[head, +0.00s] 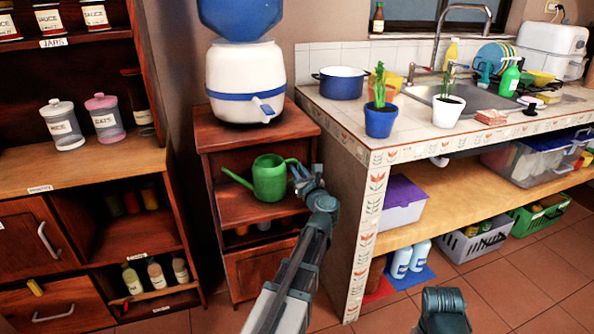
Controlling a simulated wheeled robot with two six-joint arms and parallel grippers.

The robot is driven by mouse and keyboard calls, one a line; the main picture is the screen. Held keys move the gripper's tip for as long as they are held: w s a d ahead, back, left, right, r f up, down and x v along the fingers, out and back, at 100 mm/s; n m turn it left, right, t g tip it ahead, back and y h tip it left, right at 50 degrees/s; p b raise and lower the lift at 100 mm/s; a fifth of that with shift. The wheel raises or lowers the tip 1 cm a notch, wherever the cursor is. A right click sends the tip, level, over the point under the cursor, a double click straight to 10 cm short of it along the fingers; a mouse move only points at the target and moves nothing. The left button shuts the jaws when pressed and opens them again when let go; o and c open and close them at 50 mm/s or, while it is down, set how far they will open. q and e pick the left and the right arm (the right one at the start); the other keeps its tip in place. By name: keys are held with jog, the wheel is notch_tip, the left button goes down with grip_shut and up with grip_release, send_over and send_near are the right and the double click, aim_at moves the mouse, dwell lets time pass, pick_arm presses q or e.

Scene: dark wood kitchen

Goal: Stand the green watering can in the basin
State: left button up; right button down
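The green watering can (270,179) stands upright on the open shelf of the small wooden cabinet, its spout pointing left. My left gripper (304,171) is at the can's right side, close to its handle. Its fingers look spread apart; I cannot tell whether they touch the handle. The basin (427,93) is the grey metal sink set in the tiled counter at the right, under a tall curved faucet (440,50). Part of its inside is hidden by the plant pots at its front. Only a dark part of my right arm shows at the bottom edge; its gripper is out of view.
A blue pot (341,84), a blue planter (380,121) and a white planter (447,110) stand on the counter. A water dispenser (245,80) stands on the cabinet above the can. The counter's tiled corner (372,180) is right of my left gripper.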

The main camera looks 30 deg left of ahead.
pick_arm(q)
jog(key=o, duration=0.3)
jog(key=shift+r, duration=0.1)
jog(key=shift+s+d+r, duration=0.1)
jog(key=shift+r, duration=0.05)
jog(key=v, duration=1.1)
jog(key=shift+s+d, duration=0.25)
